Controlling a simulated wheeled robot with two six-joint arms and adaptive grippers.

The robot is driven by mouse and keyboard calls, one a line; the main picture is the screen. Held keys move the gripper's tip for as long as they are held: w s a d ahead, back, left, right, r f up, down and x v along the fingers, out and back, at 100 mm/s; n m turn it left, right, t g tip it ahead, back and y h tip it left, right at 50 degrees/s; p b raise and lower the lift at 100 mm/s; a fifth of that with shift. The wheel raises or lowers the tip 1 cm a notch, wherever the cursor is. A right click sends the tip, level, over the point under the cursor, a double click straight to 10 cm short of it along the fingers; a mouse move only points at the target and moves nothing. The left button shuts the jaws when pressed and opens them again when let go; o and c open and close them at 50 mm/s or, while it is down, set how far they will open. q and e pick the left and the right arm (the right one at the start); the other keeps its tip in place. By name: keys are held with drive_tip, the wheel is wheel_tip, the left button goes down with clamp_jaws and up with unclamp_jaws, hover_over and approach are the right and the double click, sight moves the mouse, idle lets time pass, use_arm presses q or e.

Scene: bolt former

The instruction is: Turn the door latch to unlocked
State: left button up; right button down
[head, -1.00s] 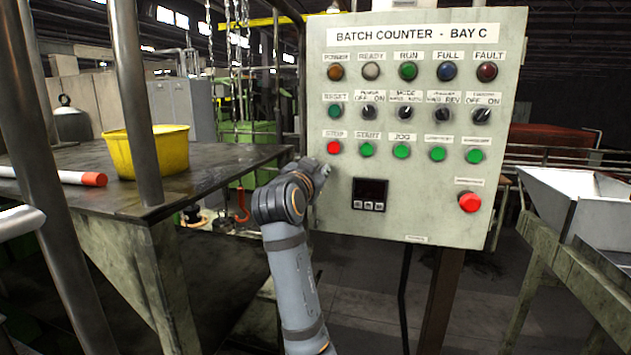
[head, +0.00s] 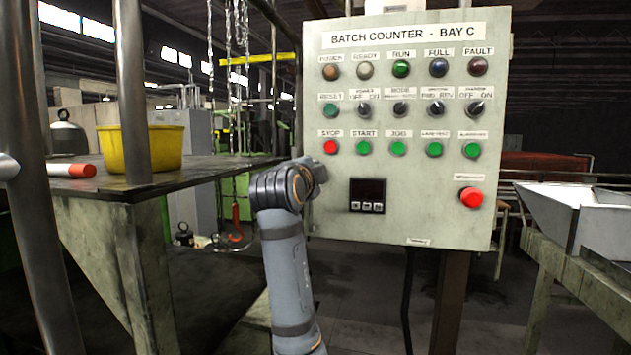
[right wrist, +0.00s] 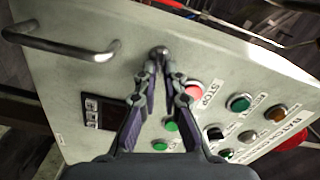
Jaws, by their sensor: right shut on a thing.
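The door latch (right wrist: 158,51) is a small dark metal knob on the pale cabinet door, near its edge, in the right wrist view. My right gripper (right wrist: 158,66) is shut on it, with the fingertips meeting at the knob. In the head view my right wrist is at the left edge of the control cabinet (head: 335,225); the fingertips and the latch are hidden or too small to make out there. The latch's exact angle cannot be read. My left gripper is not in view.
A bent metal handle (right wrist: 60,48) is on the door beside the latch. The red stop button (head: 330,147), green buttons and a small display (head: 367,195) are close by. A table with a yellow bin (head: 167,148) stands left, a metal hopper (head: 553,212) right.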

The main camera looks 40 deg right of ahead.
drive_tip(key=shift+m+b, duration=0.8)
drive_tip(key=shift+m, duration=0.7)
drive_tip(key=shift+r, duration=0.1)
drive_tip(key=c, duration=1.2)
unclamp_jaws()
drive_tip(key=shift+w, duration=0.1)
drive_tip(key=shift+o, duration=0.2)
drive_tip(key=shift+w+d+f, duration=0.1)
drive_tip(key=shift+d+f, duration=0.05)
drive_tip(key=shift+f, duration=0.1)
drive_tip(key=v, duration=0.7)
drive_tip(key=shift+a, duration=0.2)
